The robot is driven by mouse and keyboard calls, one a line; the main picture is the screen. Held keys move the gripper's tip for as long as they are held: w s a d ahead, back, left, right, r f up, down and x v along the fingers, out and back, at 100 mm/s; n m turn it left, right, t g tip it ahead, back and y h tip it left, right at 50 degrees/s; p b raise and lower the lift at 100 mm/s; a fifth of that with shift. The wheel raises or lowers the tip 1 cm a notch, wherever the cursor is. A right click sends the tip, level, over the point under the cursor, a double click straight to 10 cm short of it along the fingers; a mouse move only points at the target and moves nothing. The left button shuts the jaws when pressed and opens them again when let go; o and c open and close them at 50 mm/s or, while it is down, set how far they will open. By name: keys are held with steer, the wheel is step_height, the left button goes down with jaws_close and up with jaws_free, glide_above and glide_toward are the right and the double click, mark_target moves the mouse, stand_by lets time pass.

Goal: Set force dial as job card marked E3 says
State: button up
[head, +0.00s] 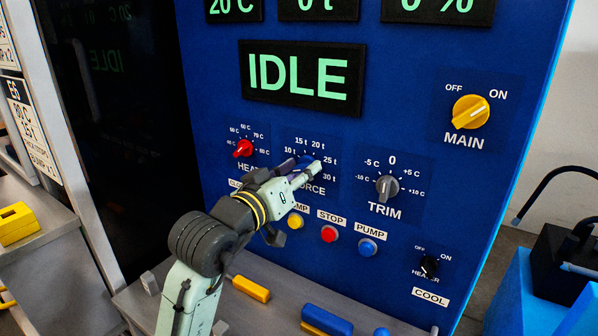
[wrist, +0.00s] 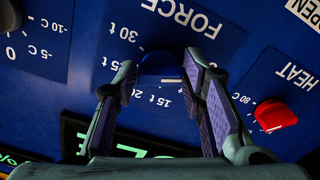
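The blue force dial (wrist: 160,66) sits on the blue panel between my fingers in the wrist view. A pale mark shows on its edge nearest the 15 t and 20 t labels, but its exact setting is unclear. Job cards (head: 30,125) stand at the left edge; no E3 mark is clearly readable.
The red heat dial (head: 243,148) is left of my gripper, the grey trim dial (head: 387,187) right. The yellow main switch (head: 470,112) is upper right. Yellow, red and blue buttons (head: 329,234) lie below. The display (head: 302,79) reads IDLE. Yellow and blue blocks (head: 326,320) lie on the ledge.

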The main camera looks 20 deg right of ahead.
steer(key=c, duration=0.7)
steer(key=shift+f+b, duration=0.1)
steer(key=shift+b, duration=0.2)
